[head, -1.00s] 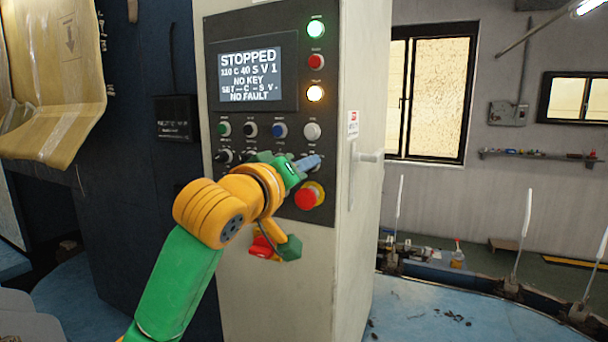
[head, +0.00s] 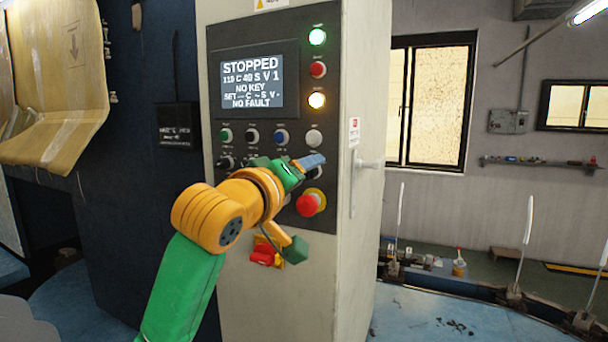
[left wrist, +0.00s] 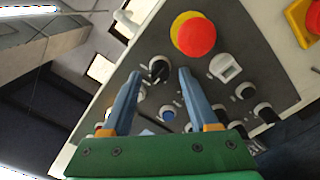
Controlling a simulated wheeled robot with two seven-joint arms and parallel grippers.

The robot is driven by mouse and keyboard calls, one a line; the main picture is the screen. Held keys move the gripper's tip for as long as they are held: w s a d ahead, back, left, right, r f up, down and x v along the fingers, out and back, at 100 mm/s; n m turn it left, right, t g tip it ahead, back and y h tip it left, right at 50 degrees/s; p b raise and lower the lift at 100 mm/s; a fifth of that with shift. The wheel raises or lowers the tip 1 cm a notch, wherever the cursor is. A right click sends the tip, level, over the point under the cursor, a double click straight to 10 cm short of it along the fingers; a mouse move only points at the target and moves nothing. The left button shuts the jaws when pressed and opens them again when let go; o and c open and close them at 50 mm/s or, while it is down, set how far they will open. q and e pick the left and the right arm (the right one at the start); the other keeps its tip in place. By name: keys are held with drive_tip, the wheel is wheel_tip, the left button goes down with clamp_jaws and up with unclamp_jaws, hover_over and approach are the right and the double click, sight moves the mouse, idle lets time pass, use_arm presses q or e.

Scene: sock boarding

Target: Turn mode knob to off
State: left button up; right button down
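The control panel (head: 292,226) is on the front of a pale cabinet, with two rows of small controls under its screen. My left gripper (head: 322,160) is at the right end of the lower row. In the left wrist view, my left gripper (left wrist: 157,72) is open, with its two blue fingers apart. A dark knob with a pale pointer (left wrist: 159,69) shows between the fingertips; I cannot tell whether they touch it. Its label is unreadable, so I cannot tell whether it is the mode knob. My right gripper is not in view.
A red emergency stop (head: 309,203) sits just below my gripper, and also shows close by in the left wrist view (left wrist: 194,36). The screen (head: 252,83) reads STOPPED, NO KEY, NO FAULT. A red switch (head: 264,252) is lower on the cabinet.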

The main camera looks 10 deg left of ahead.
use_arm(q)
drive_tip(key=s+a+b, duration=0.1)
drive_tip(key=s+b, duration=0.3)
drive_tip(key=s, duration=0.3)
drive_tip(key=shift+a, duration=0.2)
